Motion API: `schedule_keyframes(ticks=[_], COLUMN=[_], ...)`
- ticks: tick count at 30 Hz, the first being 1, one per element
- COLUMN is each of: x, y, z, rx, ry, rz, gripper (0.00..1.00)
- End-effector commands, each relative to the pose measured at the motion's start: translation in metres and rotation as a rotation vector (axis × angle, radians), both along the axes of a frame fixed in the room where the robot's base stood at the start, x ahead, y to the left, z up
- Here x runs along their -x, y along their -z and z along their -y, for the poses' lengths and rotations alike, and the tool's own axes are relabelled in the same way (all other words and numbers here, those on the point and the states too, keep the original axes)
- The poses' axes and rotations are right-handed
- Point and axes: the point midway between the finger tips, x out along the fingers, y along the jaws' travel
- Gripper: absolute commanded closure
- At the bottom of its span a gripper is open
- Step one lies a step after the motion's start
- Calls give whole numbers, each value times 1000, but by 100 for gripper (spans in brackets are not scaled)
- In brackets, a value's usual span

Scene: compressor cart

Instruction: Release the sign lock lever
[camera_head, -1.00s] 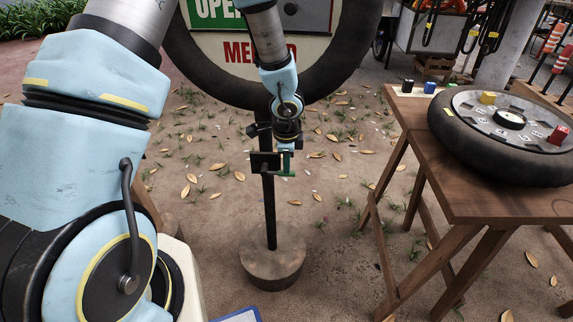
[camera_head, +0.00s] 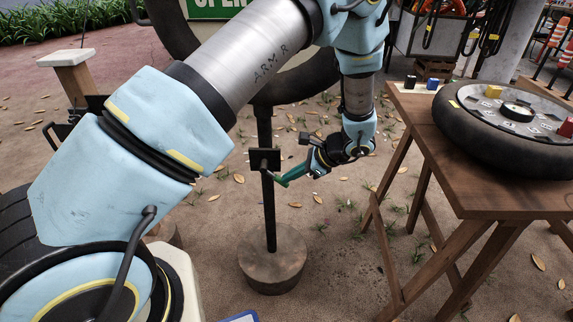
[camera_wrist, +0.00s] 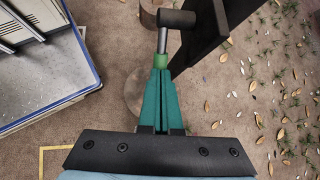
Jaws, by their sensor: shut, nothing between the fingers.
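The sign lock (camera_head: 264,160) is a black plate on a dark post below the round sign (camera_head: 215,8). In the wrist view, its lever (camera_wrist: 162,42) is a short grey rod with a light green end, running from a black cylinder (camera_wrist: 176,18) beside the black plate (camera_wrist: 205,35). My gripper (camera_head: 288,178) reaches the lever from the right in the head view. Its teal fingers (camera_wrist: 162,78) are shut together, with their tips at the lever's green end. Whether they touch it or sit just in front of it I cannot tell.
The post stands on a round base (camera_head: 272,262). A wooden table (camera_head: 455,185) on the right carries a black tyre (camera_head: 475,150) and small coloured blocks. A blue-edged cart (camera_wrist: 40,75) is at the wrist view's left. Leafy ground between post and table is open.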

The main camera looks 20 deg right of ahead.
Motion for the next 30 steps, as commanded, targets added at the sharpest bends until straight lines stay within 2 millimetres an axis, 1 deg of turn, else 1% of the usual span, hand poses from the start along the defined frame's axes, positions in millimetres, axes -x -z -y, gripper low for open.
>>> schedule_keyframes(ticks=[1, 6, 17, 30], x=[1, -1, -6, -9], y=[9, 21, 35, 40], z=[0, -3, -14, -20], rx=[-44, -187, -428, -423], ry=[3, 3, 0, -1], rz=[20, 87, 199, 196], gripper=[100, 100, 100, 100])
